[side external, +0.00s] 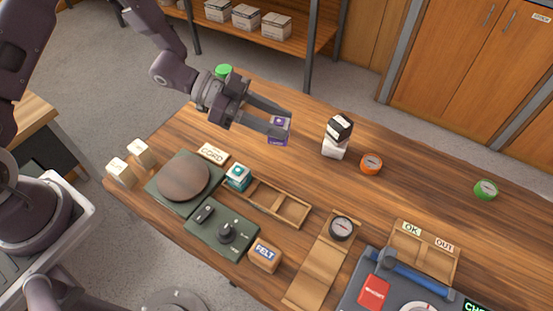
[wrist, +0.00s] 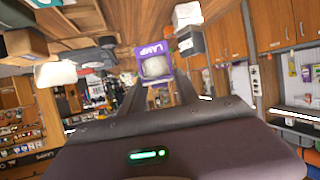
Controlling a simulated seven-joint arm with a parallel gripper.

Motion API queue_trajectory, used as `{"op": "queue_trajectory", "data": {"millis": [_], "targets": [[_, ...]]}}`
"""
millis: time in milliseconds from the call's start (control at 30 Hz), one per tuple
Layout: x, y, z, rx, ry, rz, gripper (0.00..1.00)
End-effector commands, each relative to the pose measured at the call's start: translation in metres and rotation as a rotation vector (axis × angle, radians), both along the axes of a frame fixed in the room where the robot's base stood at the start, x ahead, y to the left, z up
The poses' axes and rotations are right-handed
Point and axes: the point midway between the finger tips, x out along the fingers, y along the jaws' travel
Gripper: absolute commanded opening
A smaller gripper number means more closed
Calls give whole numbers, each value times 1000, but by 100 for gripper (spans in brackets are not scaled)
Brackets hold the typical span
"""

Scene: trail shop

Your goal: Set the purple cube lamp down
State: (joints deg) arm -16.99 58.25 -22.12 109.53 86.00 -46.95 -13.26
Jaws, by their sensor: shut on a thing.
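The purple cube lamp (side external: 279,131) is between the fingertips of my gripper (side external: 277,121), which is shut on it over the back part of the wooden table. In the wrist view the purple cube (wrist: 155,64) shows a white "LAMP" label and a pale rounded picture on its face, between the two fingers (wrist: 157,92). The fingers hide part of the cube in the side view. I cannot tell exactly how high it is above the table (side external: 240,140).
A black-and-white stack (side external: 336,137) stands right of the cube, with an orange roll (side external: 371,163) beyond it. Wood around the stack and toward the green roll (side external: 485,189) is mostly clear.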

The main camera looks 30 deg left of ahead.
Motion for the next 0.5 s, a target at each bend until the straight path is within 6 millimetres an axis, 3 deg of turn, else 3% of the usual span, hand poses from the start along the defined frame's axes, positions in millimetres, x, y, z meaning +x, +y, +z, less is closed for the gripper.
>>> {"op": "queue_trajectory", "data": {"millis": [133,500], "targets": [[15,22,-11,-2,4,66,0],[16,23,-87,-1,4,69,0]]}}
